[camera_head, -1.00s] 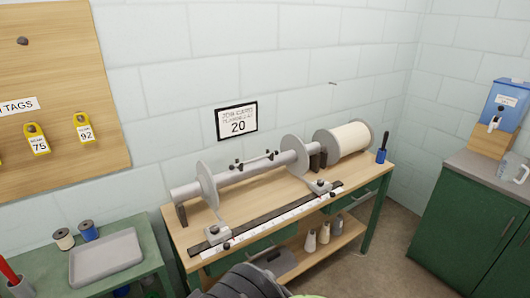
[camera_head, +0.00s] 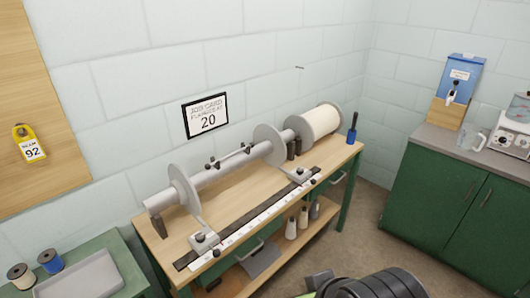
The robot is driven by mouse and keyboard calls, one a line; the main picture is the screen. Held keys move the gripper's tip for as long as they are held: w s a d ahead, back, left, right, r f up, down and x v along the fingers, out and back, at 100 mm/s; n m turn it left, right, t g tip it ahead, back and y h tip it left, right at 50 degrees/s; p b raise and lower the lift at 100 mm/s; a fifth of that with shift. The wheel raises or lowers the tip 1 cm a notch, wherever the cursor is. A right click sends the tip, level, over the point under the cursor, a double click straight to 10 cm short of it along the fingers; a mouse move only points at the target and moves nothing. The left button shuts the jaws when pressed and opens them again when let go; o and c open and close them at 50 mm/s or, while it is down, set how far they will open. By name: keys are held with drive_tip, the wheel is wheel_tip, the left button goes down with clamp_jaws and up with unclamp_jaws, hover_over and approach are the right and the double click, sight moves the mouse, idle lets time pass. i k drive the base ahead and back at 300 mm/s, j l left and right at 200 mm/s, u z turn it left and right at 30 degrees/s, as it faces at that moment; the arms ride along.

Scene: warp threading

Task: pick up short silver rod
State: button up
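I cannot pick out a loose short silver rod with certainty. A thin bar with black knobs (camera_head: 231,157) runs along the grey beam shaft (camera_head: 222,168) on the wooden bench (camera_head: 168,243). It spans the gap between the left grey flange disc (camera_head: 183,186) and the right grey flange disc (camera_head: 268,143). A dark rounded part of my arm shows at the bottom edge, right of middle, in front of the bench. My gripper's fingers are not visible.
A grey tray (camera_head: 85,279) is at lower left. Green cabinets (camera_head: 440,205) stand right, with open floor (camera_head: 372,215) between.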

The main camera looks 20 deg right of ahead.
sight(208, 167)
drive_tip(key=i+l+u, duration=0.15)
drive_tip(key=i+u, duration=0.2)
drive_tip(key=i+l+u, duration=0.65)
drive_tip(key=i, duration=0.15)
